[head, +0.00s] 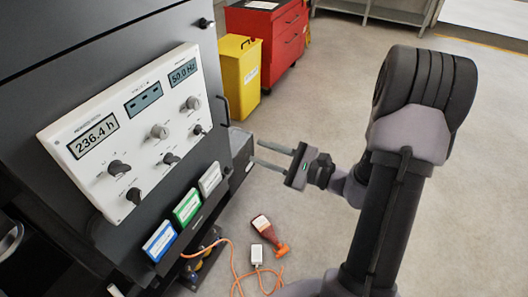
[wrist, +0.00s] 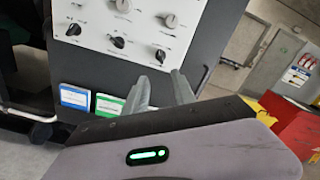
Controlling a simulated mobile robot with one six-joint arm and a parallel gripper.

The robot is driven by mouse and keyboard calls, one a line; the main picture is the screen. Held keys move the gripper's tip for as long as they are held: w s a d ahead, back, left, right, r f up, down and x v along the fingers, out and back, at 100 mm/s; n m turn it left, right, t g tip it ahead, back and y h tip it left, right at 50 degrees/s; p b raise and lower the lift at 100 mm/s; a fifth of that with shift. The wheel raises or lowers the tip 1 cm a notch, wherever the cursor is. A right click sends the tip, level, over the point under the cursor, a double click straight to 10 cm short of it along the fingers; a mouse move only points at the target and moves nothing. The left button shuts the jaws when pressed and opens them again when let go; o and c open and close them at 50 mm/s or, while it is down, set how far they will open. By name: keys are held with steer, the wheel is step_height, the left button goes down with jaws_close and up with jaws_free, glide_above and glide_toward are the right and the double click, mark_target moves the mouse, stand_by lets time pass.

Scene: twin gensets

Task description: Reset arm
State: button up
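My gripper (head: 257,151) is open and empty. It is held in the air to the right of the dark genset cabinet (head: 120,45), its two grey fingers apart and pointing left toward the cabinet's side. The fingers also show in the wrist view (wrist: 160,88), with the cabinet behind them. A white control panel (head: 140,122) on the cabinet carries several dark and grey knobs and displays reading 236.4 h and 50.0 Hz. I cannot tell whether the fingertips touch anything, but they look clear.
Blue, green and white labelled blocks (head: 187,207) sit below the panel. A brown-red bottle (head: 262,226) and a white box (head: 257,254) with an orange cable lie on the floor. A yellow bin (head: 240,75) and red cabinet (head: 270,40) stand behind. Floor at right is clear.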

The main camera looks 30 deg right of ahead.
steer(key=s+a+r+n+g, duration=0.2)
steer(key=s+a+n+g, duration=0.4)
steer(key=a, duration=0.3)
steer(key=s+a+r+n+g, duration=0.3)
steer(key=s+a+n+g, duration=0.25)
steer(key=a, duration=0.25)
steer(key=s+n+h, duration=0.4)
steer(key=s+h, duration=0.1)
steer(key=s, duration=0.2)
steer(key=d+r+n+t+h, duration=0.1)
steer(key=r, duration=0.1)
steer(key=d+r+n+t+h, duration=0.1)
steer(key=d+r+h, duration=0.1)
steer(key=shift+s+n+t+h, duration=0.1)
steer(key=shift+n+t+h, duration=0.2)
steer(key=shift+n+t, duration=0.05)
